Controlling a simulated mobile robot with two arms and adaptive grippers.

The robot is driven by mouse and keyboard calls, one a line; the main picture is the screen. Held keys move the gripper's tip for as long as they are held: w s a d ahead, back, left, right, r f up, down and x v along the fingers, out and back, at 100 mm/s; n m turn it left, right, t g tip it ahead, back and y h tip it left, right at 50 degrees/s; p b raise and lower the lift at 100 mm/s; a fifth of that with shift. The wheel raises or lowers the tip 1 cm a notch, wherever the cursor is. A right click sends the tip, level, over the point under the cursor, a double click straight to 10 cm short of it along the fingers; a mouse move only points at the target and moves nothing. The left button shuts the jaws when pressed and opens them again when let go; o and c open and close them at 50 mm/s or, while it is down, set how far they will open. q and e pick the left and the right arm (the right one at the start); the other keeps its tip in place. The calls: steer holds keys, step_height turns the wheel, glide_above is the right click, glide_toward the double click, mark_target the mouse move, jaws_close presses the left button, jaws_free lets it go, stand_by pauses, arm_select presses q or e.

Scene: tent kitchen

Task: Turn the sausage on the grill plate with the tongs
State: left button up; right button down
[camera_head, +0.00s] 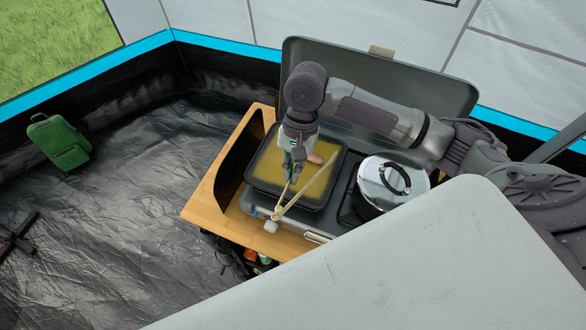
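The grill plate (256,203) is a dark square pan with a yellowish inside, set on the left side of the stove. The sausage (315,159) is a small pinkish-brown piece on it, right beside my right gripper, which partly hides it. The pale tongs (310,181) lie across the plate in an open V, their joined end at the plate's front edge. My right gripper (294,175) points down over the plate, at the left arm of the tongs. Whether its fingers are closed on that arm is too small to tell. My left gripper is not in view.
A lidded silver pot (388,183) stands on the burner right of the plate. The stove's raised lid (420,84) is behind. A wooden table (202,205) carries the stove. A large grey surface (420,270) fills the front right. A green bag (59,141) is on the floor.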

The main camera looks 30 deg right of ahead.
steer(key=shift+s+a, duration=0.45)
steer(key=shift+a, duration=0.2)
stand_by(0.8)
steer(key=shift+r, duration=3.55)
